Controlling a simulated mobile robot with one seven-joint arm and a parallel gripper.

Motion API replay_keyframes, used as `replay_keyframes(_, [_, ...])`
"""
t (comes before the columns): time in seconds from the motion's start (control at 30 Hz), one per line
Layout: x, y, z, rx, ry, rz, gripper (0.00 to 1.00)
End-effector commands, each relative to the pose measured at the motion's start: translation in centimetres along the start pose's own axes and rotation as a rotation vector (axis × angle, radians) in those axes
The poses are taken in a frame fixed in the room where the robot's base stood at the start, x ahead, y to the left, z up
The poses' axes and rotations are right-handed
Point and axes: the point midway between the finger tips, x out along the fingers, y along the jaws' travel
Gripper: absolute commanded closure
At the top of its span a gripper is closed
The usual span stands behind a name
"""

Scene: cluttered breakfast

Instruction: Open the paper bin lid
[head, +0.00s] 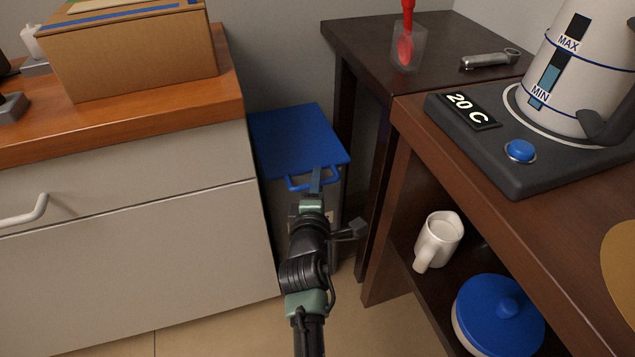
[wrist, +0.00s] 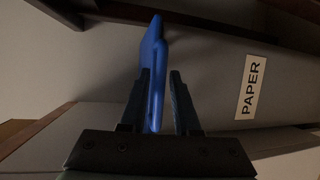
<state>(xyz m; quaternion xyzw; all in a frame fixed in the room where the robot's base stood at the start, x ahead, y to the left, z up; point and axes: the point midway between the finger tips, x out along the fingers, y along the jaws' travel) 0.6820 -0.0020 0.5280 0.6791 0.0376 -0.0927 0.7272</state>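The paper bin (wrist: 215,85) stands in the gap between the drawer cabinet and the dark table, with a "PAPER" label (wrist: 252,87) on its front. Its blue lid (head: 297,138) lies flat and closed in the head view, with a blue loop handle (head: 298,184) at the front edge. My gripper (head: 316,180) is at this handle. In the wrist view, my gripper (wrist: 160,73) has its two dark fingers apart, with the blue handle (wrist: 154,85) between them. The handle is close to the left finger, and a gap shows on the right. I cannot tell whether they touch.
The drawer cabinet (head: 120,220) with a cardboard box (head: 130,55) on top borders the bin on the left. The dark table (head: 365,45) and the brown table (head: 440,120) with a kettle (head: 580,75) stand close on the right. A mug (head: 438,240) sits on the lower shelf.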

Motion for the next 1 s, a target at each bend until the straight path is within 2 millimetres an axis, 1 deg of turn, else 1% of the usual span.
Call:
replay_keyframes(0.03, [-0.01,0.00,0.00,0.000,0.000,0.000,0.80])
replay_keyframes(0.13, [-0.02,-0.01,0.00,0.000,0.000,0.000,0.98])
replay_keyframes(0.17, [-0.02,-0.01,0.00,0.000,0.000,0.000,1.00])
replay_keyframes(1.0, [-0.03,-0.03,0.00,0.000,0.000,0.000,1.00])
